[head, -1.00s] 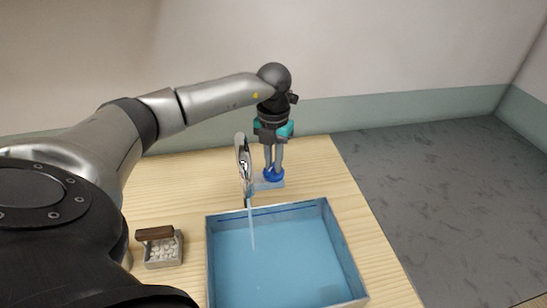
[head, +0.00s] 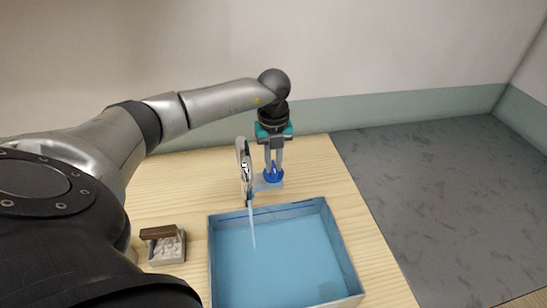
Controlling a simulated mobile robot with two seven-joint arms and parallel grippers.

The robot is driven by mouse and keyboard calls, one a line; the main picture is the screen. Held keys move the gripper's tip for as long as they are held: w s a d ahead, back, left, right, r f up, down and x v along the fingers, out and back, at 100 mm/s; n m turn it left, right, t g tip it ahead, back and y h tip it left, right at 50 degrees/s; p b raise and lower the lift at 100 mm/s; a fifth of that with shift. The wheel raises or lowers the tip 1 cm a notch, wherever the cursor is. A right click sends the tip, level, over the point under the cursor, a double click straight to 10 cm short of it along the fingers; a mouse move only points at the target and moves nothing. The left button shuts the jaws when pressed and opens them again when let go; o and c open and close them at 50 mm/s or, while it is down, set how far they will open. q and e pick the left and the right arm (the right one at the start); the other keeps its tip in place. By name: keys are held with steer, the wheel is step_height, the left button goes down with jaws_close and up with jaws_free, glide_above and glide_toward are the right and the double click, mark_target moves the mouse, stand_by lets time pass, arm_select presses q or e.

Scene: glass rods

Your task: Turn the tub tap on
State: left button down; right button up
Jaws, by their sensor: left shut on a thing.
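The tub tap has a curved silver spout (head: 244,163) and a round blue knob (head: 274,174) to its right, on the wooden table behind the tub. My left gripper (head: 273,170) points down and is shut on the blue knob, whose top is partly hidden by the fingers. A thin pale blue stream (head: 252,228) hangs from the spout down into the tub. The tub (head: 362,294) is a square, light blue open box in front of the tap. My right gripper is not in view.
A small grey box (head: 166,258) with pale contents and a brown block (head: 158,232) on its rear edge stands left of the tub. The wooden table (head: 180,190) is clear behind it. A wall rises behind, and grey floor lies to the right.

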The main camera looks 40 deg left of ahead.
mark_target(273, 166)
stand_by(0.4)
arm_select(q)
steer(key=c, duration=0.8)
jaws_free()
steer(key=shift+c, duration=0.2)
step_height(273, 166, up, 15)
steer(key=shift+r+b, duration=0.2)
steer(key=shift+b, duration=0.2)
